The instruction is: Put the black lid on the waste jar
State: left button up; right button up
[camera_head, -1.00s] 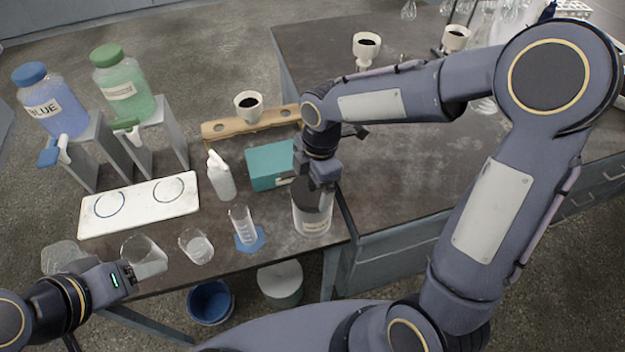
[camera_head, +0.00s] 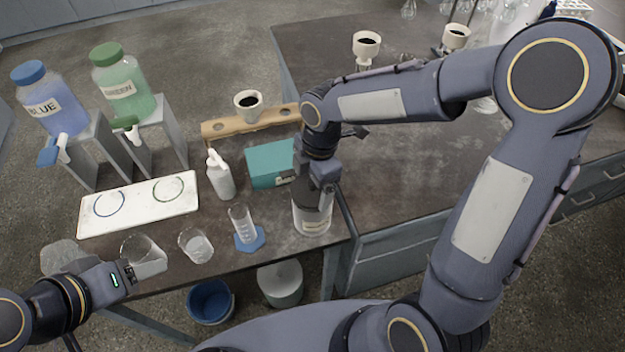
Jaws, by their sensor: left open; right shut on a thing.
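The waste jar (camera_head: 312,220), a pale grey cylinder with a label, stands upright near the front edge of the bench. My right gripper (camera_head: 323,185) is directly over the jar's top, pointing down. It is shut on the black lid (camera_head: 304,192), a dark patch at the jar's mouth, mostly hidden by the gripper. I cannot tell whether the lid is fully seated on the rim. My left gripper (camera_head: 128,273) is open and empty at the lower left, close to a glass beaker (camera_head: 146,256).
A teal box (camera_head: 270,166), a white wash bottle (camera_head: 221,176) and a graduated cylinder (camera_head: 242,224) stand left of the jar. A second beaker (camera_head: 196,246) is near the front edge.

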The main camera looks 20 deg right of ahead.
jog(key=shift+f+b, duration=0.5)
jog(key=shift+f, duration=0.3)
dwell(2.7)
jog(key=o, duration=0.7)
jog(key=shift+o, duration=0.2)
jog(key=shift+r, duration=0.1)
jog(key=shift+r+p, duration=2.5)
jog(key=shift+r, duration=0.45)
